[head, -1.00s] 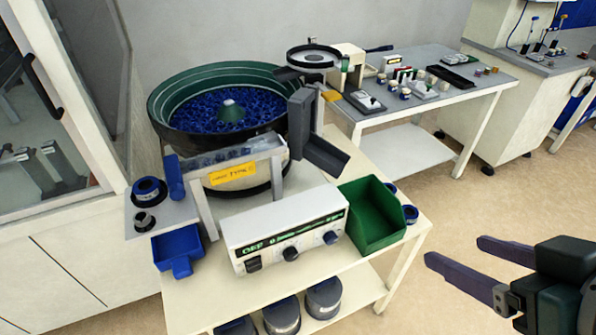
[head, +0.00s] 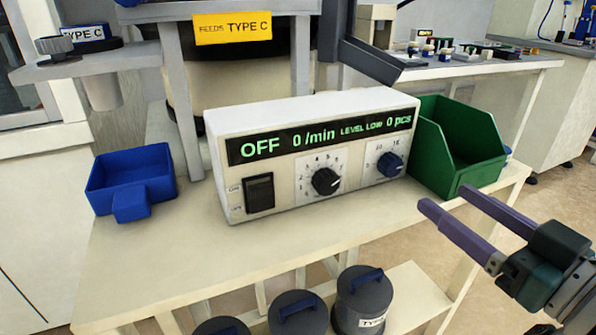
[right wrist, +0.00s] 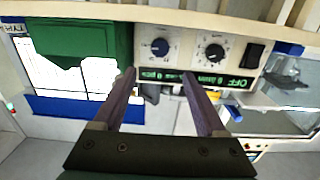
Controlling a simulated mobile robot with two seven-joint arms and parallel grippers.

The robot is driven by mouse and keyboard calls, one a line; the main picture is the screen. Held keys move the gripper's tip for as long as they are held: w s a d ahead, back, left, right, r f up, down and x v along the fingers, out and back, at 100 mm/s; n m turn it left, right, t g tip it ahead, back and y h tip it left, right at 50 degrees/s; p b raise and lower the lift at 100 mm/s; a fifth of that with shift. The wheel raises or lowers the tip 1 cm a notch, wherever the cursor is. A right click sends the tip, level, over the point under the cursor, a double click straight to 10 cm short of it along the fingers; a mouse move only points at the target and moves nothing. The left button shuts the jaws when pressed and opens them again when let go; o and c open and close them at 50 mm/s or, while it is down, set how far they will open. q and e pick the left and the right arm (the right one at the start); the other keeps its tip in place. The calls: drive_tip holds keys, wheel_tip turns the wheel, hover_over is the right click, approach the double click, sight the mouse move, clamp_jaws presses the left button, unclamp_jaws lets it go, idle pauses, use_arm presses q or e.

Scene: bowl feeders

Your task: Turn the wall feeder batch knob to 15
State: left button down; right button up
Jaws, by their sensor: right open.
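The cream control box (head: 310,150) sits on the table in front of the bowl feeder. Its display reads OFF, 0 /min, LEVEL LOW, 0 pcs. The blue knob (head: 390,164) is at the right of its front panel, under the pcs reading; its scale is too small to read its setting surely. A black knob (head: 326,181) is left of it. Both the blue knob (right wrist: 160,47) and the black knob (right wrist: 214,52) show upside down in the right wrist view. My right gripper (head: 446,198) is open and empty, right of and apart from the blue knob. My left gripper is not in view.
A black rocker switch (head: 259,193) is at the panel's left. A green bin (head: 457,150) stands close right of the box, near my right gripper. A blue tray (head: 130,180) is at the left. Lidded pots (head: 361,300) stand on the lower shelf. The table front is clear.

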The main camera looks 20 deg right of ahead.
sight(395, 167)
drive_tip(key=w+b, duration=0.1)
drive_tip(key=w, duration=0.2)
drive_tip(key=w+b, duration=0.1)
drive_tip(key=w, duration=0.2)
drive_tip(key=w+f+b, duration=0.1)
drive_tip(key=w, duration=0.3)
drive_tip(key=shift+w+a+b, duration=0.1)
drive_tip(key=shift+a+b, duration=0.25)
drive_tip(key=shift+a, duration=0.05)
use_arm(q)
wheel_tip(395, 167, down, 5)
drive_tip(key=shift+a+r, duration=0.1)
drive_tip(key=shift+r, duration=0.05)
use_arm(e)
clamp_jaws()
